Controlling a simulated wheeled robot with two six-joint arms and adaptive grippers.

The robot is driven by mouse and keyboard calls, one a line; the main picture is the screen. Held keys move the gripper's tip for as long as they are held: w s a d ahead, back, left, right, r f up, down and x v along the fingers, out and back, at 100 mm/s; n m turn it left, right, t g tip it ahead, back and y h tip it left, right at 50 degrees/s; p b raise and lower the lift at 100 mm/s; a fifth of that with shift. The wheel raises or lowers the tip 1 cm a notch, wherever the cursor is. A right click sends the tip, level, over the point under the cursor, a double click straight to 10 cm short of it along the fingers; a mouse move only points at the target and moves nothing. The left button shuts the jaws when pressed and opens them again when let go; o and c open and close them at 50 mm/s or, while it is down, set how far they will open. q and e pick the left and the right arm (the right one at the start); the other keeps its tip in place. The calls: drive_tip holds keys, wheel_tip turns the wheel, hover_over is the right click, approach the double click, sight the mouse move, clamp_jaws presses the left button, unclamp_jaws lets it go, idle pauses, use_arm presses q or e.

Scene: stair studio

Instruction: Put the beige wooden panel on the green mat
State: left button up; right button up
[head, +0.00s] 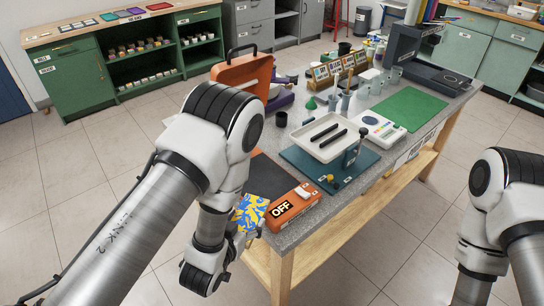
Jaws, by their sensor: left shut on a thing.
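The green mat (409,108) lies flat and bare on the grey table near its right back end. My left gripper (242,236) is low at the table's near left corner, partly hidden by my own arm. It is shut on a flat blue-and-yellow patterned panel (252,212) at the table edge. I see no plain beige face, so I cannot tell whether this is the beige wooden panel. My right arm stands at the right, off the table, with its gripper out of view.
Between the panel and the mat stand an orange box marked OFF (293,207), a teal board (300,158), a white tray (322,141) and a white scale (382,128). An orange case (243,74) stands at the left, and a dark machine (405,45) behind the mat.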

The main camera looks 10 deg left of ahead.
sight(263, 204)
use_arm(q)
drive_tip(key=w+d+m+h, duration=0.1)
drive_tip(key=d+h, duration=0.1)
drive_tip(key=w+d+f+m+g+h, duration=0.1)
drive_tip(key=m, duration=0.1)
drive_tip(key=w+d+m+h, duration=0.1)
drive_tip(key=d+h, duration=0.1)
drive_tip(key=shift+d+f+m+g+h, duration=0.15)
drive_tip(key=shift+d+m+g+h, duration=0.15)
drive_tip(key=shift+m+g, duration=0.1)
drive_tip(key=w+a, duration=0.1)
drive_tip(key=w+a+r+m+g+h, duration=0.1)
drive_tip(key=w, duration=0.1)
drive_tip(key=shift+a+r, duration=0.1)
drive_tip(key=shift+a, duration=0.4)
drive_tip(key=shift+d, duration=0.1)
